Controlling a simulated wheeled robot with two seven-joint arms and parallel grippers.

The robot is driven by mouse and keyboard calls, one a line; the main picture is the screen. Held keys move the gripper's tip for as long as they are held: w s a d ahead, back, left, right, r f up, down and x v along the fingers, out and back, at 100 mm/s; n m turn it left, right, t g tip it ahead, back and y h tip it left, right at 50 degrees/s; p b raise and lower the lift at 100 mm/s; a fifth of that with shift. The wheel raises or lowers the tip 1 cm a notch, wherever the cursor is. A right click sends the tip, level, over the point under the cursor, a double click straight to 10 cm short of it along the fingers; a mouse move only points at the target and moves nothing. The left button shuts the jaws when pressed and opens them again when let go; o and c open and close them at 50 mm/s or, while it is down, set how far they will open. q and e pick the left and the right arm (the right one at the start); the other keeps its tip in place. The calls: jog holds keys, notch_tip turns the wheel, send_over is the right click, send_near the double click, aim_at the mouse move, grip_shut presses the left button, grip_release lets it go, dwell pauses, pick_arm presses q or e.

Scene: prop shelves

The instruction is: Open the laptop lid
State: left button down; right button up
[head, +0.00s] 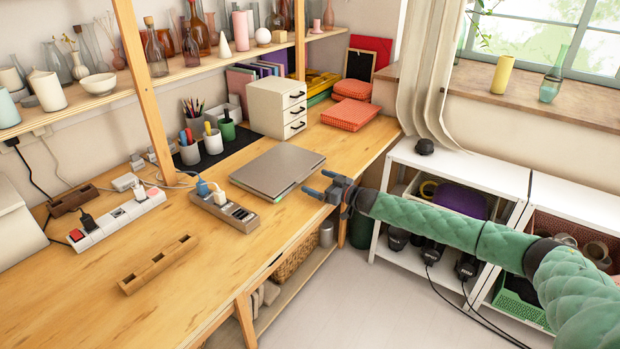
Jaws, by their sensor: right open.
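The laptop (278,171) is grey and lies flat on the wooden desk, its lid down. My right gripper (314,192) is at the end of the green-sleeved arm that comes in from the right. Its two fingers are apart and point left toward the laptop's right front corner. The gripper is by the desk's front edge, and nothing shows between its fingers. I cannot tell whether a fingertip touches the laptop. My left gripper does not show.
A wooden socket block (224,211) with plugs stands left of the laptop. A white drawer box (277,107) and cups with pens (212,141) stand behind it. A wooden holder (158,264) and a white power strip (116,217) lie further left. The front left desk is clear.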

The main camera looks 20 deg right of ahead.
aim_at(307, 177)
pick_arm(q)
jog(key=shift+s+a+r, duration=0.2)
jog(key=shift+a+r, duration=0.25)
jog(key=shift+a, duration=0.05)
pick_arm(e)
jog(key=shift+x, duration=1.8)
jog(key=shift+c, duration=0.2)
